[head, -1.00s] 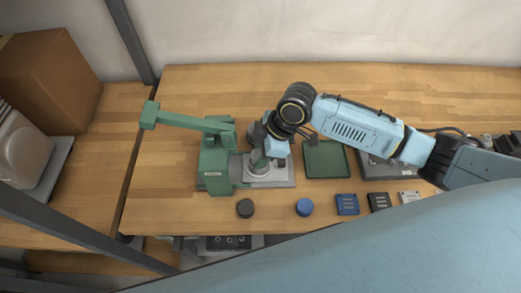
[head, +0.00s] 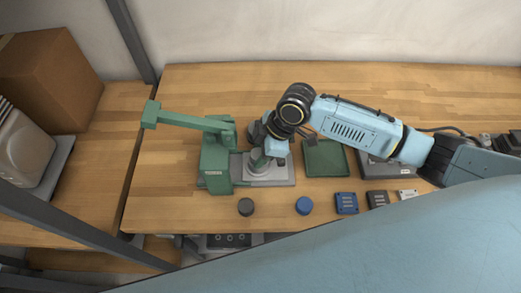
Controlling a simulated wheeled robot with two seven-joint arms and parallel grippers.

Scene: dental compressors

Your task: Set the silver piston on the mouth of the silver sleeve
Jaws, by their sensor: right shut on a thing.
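The silver sleeve (head: 257,171) stands upright on the grey base plate of the green press, at the centre-left of the head view. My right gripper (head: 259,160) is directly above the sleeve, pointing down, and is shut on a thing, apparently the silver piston. The piston itself is hidden by the gripper and wrist. I cannot tell whether it touches the sleeve's mouth. My left gripper is not in view.
The green press (head: 215,165) with its raised lever (head: 185,119) stands just left of the gripper. A green tray (head: 325,158) lies to the right. A black disc (head: 245,207), a blue disc (head: 304,206) and small blocks (head: 346,203) line the front. The bench's back is clear.

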